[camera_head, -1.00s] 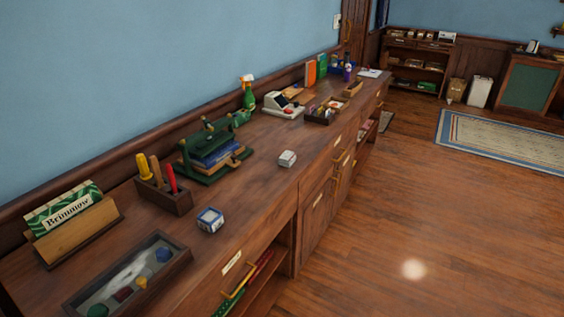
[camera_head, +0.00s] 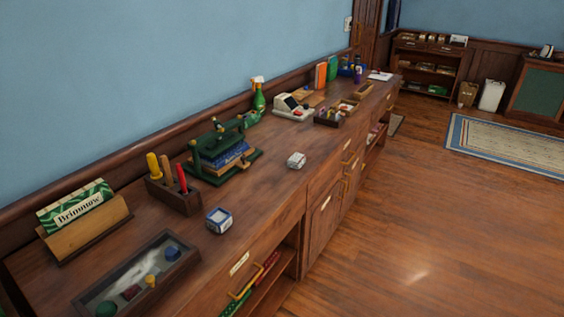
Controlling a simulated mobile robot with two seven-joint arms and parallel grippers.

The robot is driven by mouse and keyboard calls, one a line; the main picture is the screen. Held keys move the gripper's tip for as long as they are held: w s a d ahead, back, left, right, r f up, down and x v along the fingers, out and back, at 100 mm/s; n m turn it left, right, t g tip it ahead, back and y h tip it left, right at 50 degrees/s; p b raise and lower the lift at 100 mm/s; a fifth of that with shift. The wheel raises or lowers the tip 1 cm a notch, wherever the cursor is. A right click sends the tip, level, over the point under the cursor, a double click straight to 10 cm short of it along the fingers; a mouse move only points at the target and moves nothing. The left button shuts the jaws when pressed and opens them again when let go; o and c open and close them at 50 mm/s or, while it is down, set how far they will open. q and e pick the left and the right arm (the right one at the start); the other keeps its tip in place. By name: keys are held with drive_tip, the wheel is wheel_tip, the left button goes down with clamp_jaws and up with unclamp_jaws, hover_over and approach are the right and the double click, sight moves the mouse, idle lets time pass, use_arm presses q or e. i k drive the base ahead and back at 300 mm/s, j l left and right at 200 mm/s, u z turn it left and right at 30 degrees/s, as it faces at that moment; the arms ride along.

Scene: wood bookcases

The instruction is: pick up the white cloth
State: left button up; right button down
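I cannot make out a thing that is clearly a white cloth. A pale, smeared whitish patch (camera_head: 112,287) lies in the open dark wood tray (camera_head: 184,267) at the lower left; I cannot tell whether it is cloth or the tray's lining. A small whitish block-like thing (camera_head: 296,160) lies on the middle of the long wooden counter (camera_head: 262,190), too small to tell what it is. A flat white sheet (camera_head: 380,76) lies at the counter's far end; it may be paper or cloth. Neither of my grippers is in view.
The floor (camera_head: 420,220) to the right is clear up to a rug (camera_head: 510,145).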

sight(297, 160)
drive_tip(key=i+l+u, duration=0.1)
drive_tip(key=u, duration=0.25)
drive_tip(key=i+l+u, duration=0.1)
drive_tip(key=u, duration=0.25)
drive_tip(key=l+u, duration=0.2)
drive_tip(key=u, duration=0.15)
drive_tip(key=i+l+u, duration=0.1)
drive_tip(key=l+u, duration=0.15)
drive_tip(key=l, duration=0.2)
drive_tip(key=i+l+u, duration=0.1)
drive_tip(key=l+u, duration=0.15)
drive_tip(key=l, duration=0.2)
drive_tip(key=l+u, duration=0.25)
drive_tip(key=l, duration=0.65)
drive_tip(key=l+u, duration=0.15)
drive_tip(key=l, duration=1.75)
drive_tip(key=k, duration=0.05)
